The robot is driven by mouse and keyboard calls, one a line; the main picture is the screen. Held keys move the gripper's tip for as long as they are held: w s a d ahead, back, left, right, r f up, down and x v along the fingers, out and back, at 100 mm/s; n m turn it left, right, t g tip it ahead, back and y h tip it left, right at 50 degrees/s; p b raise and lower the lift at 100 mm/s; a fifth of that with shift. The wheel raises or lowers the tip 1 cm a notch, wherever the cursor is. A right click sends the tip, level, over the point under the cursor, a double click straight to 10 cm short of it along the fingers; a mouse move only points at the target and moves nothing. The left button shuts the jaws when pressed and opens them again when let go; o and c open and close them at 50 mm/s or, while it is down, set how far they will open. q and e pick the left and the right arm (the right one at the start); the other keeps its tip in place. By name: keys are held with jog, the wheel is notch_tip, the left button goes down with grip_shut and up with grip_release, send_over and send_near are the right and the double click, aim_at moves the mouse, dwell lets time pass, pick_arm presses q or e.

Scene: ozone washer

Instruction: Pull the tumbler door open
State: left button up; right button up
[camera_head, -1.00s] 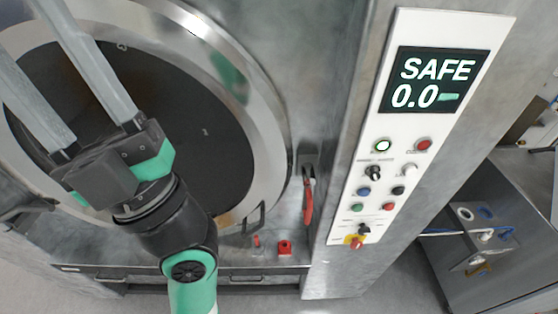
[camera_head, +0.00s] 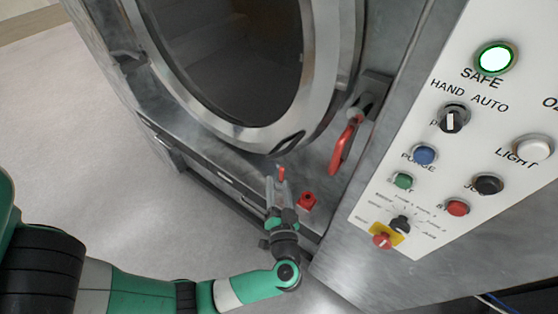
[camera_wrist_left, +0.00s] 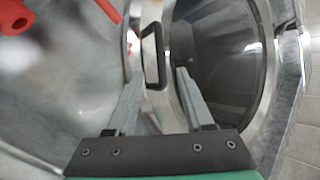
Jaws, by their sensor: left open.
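The round tumbler door (camera_head: 245,130) has a dark window in a broad metal rim and fills the upper middle of the head view. Its dark loop handle (camera_head: 288,143) is on the lower rim. My left gripper (camera_head: 278,190) is open and empty, below the handle in this view. In the left wrist view, the handle (camera_wrist_left: 152,55) appears between the two open fingers (camera_wrist_left: 160,78), near their tips. I cannot tell whether it is at their depth or whether they touch it. The door's window (camera_wrist_left: 225,50) is behind the right finger. My right gripper is out of view.
A red lever (camera_head: 345,145) hangs on a bracket right of the door. A red block (camera_head: 307,202) and a small red part (camera_head: 281,173) are close to the gripper. A control panel (camera_head: 440,180) stands at right. The floor (camera_head: 100,150) at left is clear.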

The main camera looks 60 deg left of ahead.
aim_at(275, 156)
pick_arm(q)
jog(key=b+x, duration=0.2)
jog(key=x, duration=0.9)
jog(key=shift+a, duration=0.25)
grip_shut()
dwell(0.8)
